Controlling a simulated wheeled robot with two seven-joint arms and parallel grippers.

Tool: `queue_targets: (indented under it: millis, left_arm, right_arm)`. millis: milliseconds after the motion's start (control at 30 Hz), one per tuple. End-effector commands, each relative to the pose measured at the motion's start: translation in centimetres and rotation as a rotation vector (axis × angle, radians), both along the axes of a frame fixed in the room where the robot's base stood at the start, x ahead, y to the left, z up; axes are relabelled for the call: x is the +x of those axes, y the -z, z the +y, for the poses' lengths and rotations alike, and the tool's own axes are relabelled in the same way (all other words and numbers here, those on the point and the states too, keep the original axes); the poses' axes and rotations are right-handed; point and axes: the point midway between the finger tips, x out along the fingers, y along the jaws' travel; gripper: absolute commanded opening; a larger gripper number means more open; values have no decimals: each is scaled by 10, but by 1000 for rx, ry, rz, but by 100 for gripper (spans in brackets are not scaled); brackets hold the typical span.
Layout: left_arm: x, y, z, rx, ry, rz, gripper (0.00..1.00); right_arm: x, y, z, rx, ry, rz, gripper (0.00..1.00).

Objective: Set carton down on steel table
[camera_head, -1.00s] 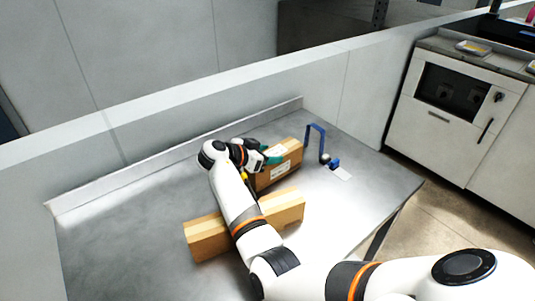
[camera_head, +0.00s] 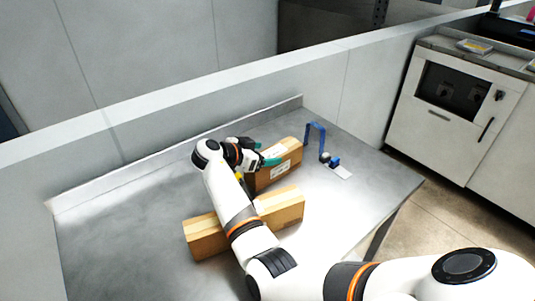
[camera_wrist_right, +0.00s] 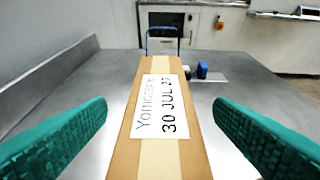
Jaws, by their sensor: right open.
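A brown carton (camera_head: 286,170) with a white label lies on the steel table (camera_head: 126,220) in the head view. In the right wrist view the carton (camera_wrist_right: 160,98) lies between the two green fingers, with a gap on each side. My right gripper (camera_head: 265,153) is open around the carton's near end and does not touch it in the wrist view. A second carton (camera_head: 206,238) lies nearer on the table, partly hidden behind my right arm. My left gripper is not in view.
A raised lip and a wall run along the table's back. A white cabinet (camera_head: 465,130) stands to the right, past the table edge. The table's left part is clear.

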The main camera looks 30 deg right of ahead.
Motion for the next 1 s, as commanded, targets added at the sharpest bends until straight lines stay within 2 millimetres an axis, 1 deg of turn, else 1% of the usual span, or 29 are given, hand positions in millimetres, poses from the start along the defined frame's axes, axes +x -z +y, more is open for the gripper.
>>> queue_targets:
  millis: [33,200,367,500,1000]
  left_arm:
    - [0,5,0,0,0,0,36]
    - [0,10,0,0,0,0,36]
    - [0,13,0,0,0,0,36]
    - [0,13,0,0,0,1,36]
    - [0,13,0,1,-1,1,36]
  right_arm:
    - [-1,-2,9,2,-1,-4,76]
    - [-3,-15,35,2,0,-3,76]
    - [-5,-23,49,0,0,-1,76]
    - [-5,-25,52,0,0,-1,76]
    - [-6,-25,51,-1,1,-1,76]
